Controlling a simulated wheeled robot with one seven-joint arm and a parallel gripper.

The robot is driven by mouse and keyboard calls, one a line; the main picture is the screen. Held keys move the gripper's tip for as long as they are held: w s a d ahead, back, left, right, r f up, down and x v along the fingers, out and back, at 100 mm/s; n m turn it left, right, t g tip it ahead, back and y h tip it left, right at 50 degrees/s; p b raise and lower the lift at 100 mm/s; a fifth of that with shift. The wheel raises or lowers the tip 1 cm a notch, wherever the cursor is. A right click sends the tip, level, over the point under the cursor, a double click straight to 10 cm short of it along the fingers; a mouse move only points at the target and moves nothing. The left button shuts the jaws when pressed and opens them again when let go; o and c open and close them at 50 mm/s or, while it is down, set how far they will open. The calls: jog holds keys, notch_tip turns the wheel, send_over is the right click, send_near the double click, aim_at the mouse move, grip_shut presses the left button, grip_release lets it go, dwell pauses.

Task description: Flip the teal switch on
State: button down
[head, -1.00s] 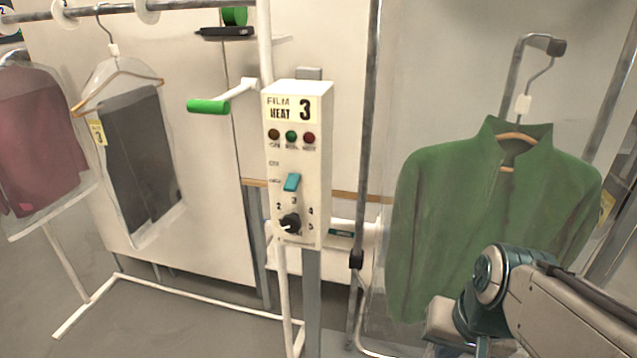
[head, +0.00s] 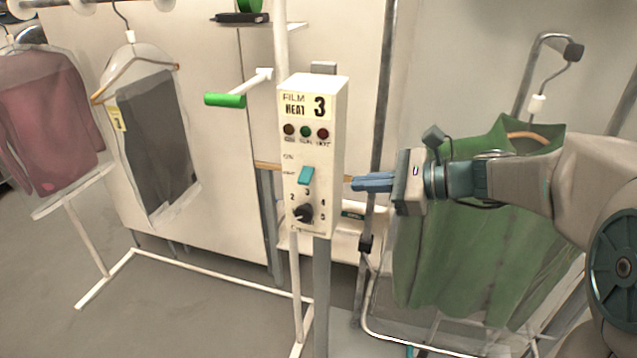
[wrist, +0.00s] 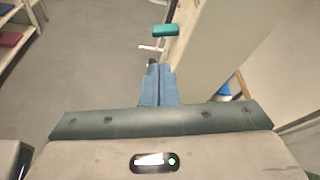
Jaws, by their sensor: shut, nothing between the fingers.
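The teal switch (head: 306,175) sits on the front of a white control box (head: 311,140) labelled "FILM HEAT 3", above a black dial. Its paddle is small in the head view, and I cannot tell its exact tilt. My gripper (head: 354,183) is just right of the box, at about switch height, with its blue fingers pointing left. The fingers are shut and empty, apart from the switch. In the wrist view the shut fingertips (wrist: 160,67) lie below a teal piece (wrist: 165,30) that appears to be the switch.
The black dial (head: 303,213) is close below the switch. A green-handled crank (head: 226,99) sticks out left of the box. A bagged green jacket (head: 460,250) hangs behind my arm. Other bagged garments hang at left.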

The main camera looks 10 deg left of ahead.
aim_at(318, 187)
jog(key=p+x, duration=0.1)
jog(key=x, duration=0.9)
jog(key=shift+s+f+p, duration=0.1)
jog(key=shift+p, duration=0.25)
